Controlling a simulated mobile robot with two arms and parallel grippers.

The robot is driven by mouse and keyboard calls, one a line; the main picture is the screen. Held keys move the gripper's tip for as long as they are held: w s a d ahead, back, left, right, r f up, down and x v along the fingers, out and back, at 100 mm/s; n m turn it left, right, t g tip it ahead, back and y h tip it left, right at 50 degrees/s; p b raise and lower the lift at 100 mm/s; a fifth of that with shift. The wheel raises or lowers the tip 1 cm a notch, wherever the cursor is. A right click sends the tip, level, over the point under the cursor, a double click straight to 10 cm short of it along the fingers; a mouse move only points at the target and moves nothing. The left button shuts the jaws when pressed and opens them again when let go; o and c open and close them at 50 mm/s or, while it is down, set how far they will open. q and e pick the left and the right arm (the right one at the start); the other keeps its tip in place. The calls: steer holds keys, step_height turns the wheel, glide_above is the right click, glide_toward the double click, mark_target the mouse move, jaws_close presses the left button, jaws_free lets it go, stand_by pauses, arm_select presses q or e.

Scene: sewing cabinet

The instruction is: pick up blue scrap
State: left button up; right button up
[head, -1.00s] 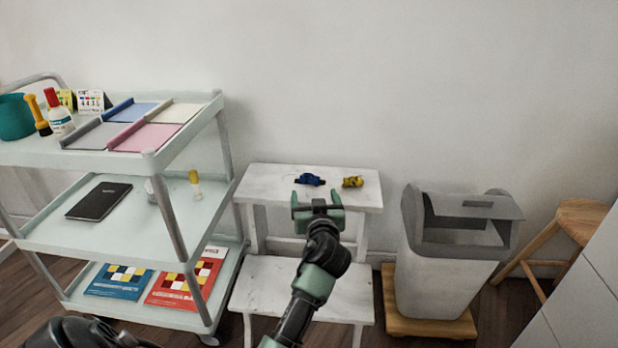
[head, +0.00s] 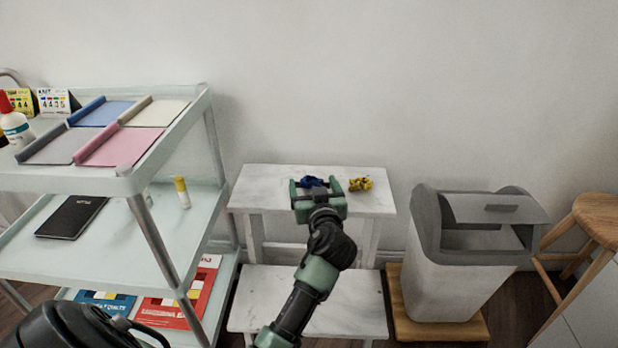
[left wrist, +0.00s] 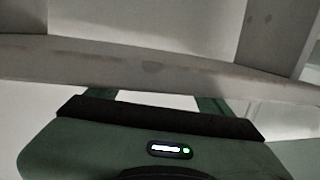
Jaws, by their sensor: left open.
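The blue scrap (head: 311,182) is a small crumpled dark blue piece on the top of the white step stool (head: 258,181). In the head view it shows between the fingers of my left gripper (head: 317,184), which partly cover it. My left gripper is open and at the front of the stool top; I cannot tell whether it touches the scrap. In the left wrist view, the gripper's fingers (left wrist: 155,98) run up to a pale edge that hides their tips, and the scrap is not seen there. My right gripper is not in view.
A yellow scrap (head: 360,184) lies just right of the blue one. A grey-white bin (head: 455,285) stands on a wooden base to the right, beside a wooden stool (head: 598,215). A pale shelf cart (head: 75,178) with fabric pieces stands at the left.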

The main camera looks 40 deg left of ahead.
arm_select(q)
steer(key=shift+s+d+f, duration=0.1)
steer(key=shift+f, duration=0.1)
steer(key=shift+c, duration=0.3)
steer(key=c, duration=1.4)
steer(key=shift+r, duration=0.1)
